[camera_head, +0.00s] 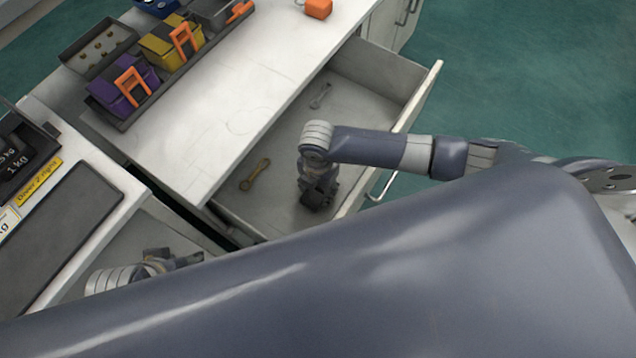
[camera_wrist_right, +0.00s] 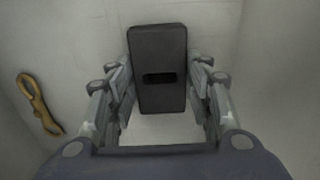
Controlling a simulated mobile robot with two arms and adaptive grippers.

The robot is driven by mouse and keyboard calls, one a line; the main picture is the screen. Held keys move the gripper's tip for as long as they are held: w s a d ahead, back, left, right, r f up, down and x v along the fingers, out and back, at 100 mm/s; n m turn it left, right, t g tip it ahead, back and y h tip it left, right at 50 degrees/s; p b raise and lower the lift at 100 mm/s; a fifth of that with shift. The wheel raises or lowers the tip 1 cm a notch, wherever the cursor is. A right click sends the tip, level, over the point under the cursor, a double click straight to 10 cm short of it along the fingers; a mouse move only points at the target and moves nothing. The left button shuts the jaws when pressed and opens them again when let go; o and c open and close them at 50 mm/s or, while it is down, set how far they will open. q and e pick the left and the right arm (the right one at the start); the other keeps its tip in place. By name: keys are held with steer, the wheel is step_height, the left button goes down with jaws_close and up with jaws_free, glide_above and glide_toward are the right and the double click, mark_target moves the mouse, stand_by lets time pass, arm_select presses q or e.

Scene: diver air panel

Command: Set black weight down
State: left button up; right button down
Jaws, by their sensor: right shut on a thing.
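The black weight (camera_wrist_right: 158,62) is a dark rectangular block with a slot in its face. In the right wrist view it sits between the fingers of my right gripper (camera_wrist_right: 160,95), which is shut on it. In the head view my right gripper (camera_head: 317,192) reaches down into the open drawer (camera_head: 232,210). The weight's underside is hidden, so I cannot tell whether it touches the drawer floor. My left gripper (camera_head: 172,260) shows in part at the lower left, largely covered by my own arm; its fingers are not clear.
A brass wrench (camera_head: 256,174) lies in the drawer left of my right gripper; a grey wrench (camera_head: 320,95) lies farther back. The drawer walls stand close around. Purple (camera_head: 122,92) and yellow (camera_head: 171,42) boxes stand in a tray on the white counter (camera_head: 215,120).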

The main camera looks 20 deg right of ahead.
mark_target(318, 189)
steer(key=shift+w+a, duration=0.1)
steer(key=c, duration=0.8)
jaws_free()
steer(key=shift+f, duration=0.1)
steer(key=shift+r, duration=0.2)
step_height(318, 189, up, 4)
steer(key=shift+f+p, duration=0.15)
steer(key=shift+p, duration=0.6)
arm_select(q)
steer(key=s+p+x, duration=0.2)
steer(key=x, duration=0.9)
steer(key=shift+f+g, duration=0.4)
steer(key=shift+f, duration=0.15)
arm_select(e)
steer(key=shift+r, duration=4.1)
arm_select(q)
steer(key=shift+d, duration=0.1)
